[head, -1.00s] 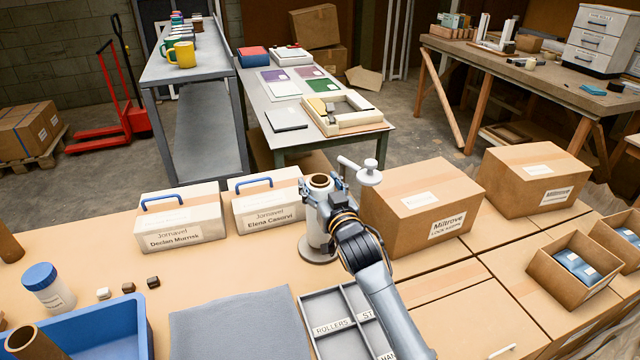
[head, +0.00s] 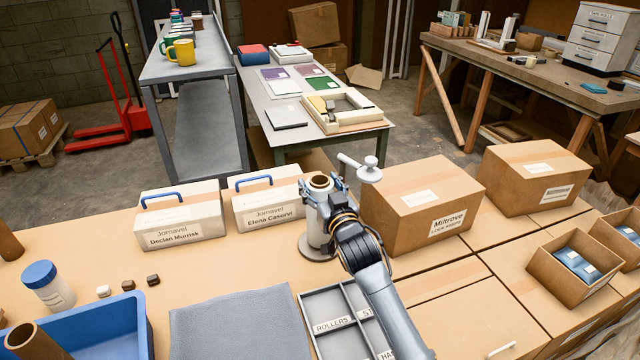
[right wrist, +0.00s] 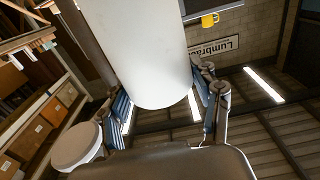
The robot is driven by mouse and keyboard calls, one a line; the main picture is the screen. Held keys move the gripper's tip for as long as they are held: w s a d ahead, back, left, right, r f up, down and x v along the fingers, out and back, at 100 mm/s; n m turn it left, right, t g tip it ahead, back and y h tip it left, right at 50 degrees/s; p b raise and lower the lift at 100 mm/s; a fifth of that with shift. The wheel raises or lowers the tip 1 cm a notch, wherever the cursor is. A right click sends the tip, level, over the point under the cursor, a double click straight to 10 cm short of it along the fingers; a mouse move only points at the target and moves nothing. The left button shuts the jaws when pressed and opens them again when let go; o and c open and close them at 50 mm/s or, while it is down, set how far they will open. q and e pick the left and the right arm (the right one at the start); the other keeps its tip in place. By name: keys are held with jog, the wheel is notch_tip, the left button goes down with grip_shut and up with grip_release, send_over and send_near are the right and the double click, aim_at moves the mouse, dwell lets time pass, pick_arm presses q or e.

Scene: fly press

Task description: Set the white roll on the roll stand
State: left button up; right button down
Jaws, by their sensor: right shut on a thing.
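The white roll (head: 314,230) stands upright in the head view, with a brown core open at its top. Its lower end is at the round, dark base of the roll stand (head: 318,256); I cannot tell whether it rests fully on it. My right gripper (head: 318,200) is shut on the roll from the right, around its upper part. In the right wrist view the white roll (right wrist: 145,50) fills the space between the two fingers. My left gripper is not in view.
A large carton (head: 400,222) stands close right of the roll, and a pale-knobbed lever (head: 369,174) rises behind it. Two labelled boxes with blue handles, one of them here (head: 268,210), are at left. A grey mat (head: 235,320) and divided tray (head: 325,300) lie in front.

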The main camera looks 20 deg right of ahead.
jog(key=shift+f, duration=0.1)
jog(key=c, duration=0.6)
grip_release()
jog(key=shift+s+p, duration=0.75)
jog(key=shift+s, duration=0.7)
jog(key=shift+s+d+p, duration=0.1)
jog(key=shift+s+p, duration=0.55)
jog(key=shift+s, duration=0.7)
jog(key=p, duration=0.2)
send_near(325, 193)
jog(key=shift+w+f, duration=0.1)
jog(key=shift+w, duration=0.95)
jog(key=shift+f, duration=0.1)
